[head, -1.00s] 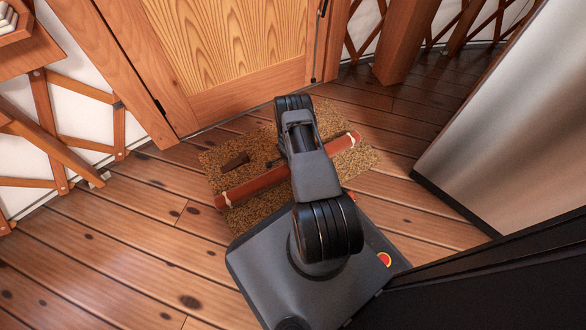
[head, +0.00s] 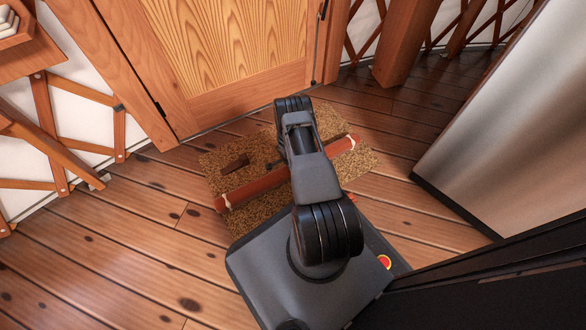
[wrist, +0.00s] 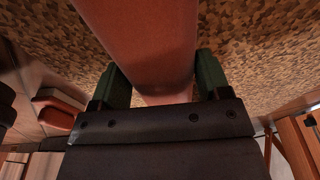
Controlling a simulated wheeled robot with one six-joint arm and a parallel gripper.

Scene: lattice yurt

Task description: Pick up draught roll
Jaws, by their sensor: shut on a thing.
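The draught roll (head: 255,187) is a long reddish-brown roll with pale bands near its ends. In the head view it runs slantwise across the mat (head: 215,157), its middle hidden behind my arm. In the wrist view the roll (wrist: 145,40) passes between the two green fingers of my gripper (wrist: 160,80), one on each side, and the gripper is shut on it. My gripper is hidden by my arm in the head view. I cannot tell whether the roll touches the mat or is just above it.
A wooden door (head: 235,50) stands behind the mat. A metallic-sided cabinet (head: 505,120) stands at the right, and lattice wall (head: 85,120) at the left. The plank floor (head: 120,240) at front left is clear.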

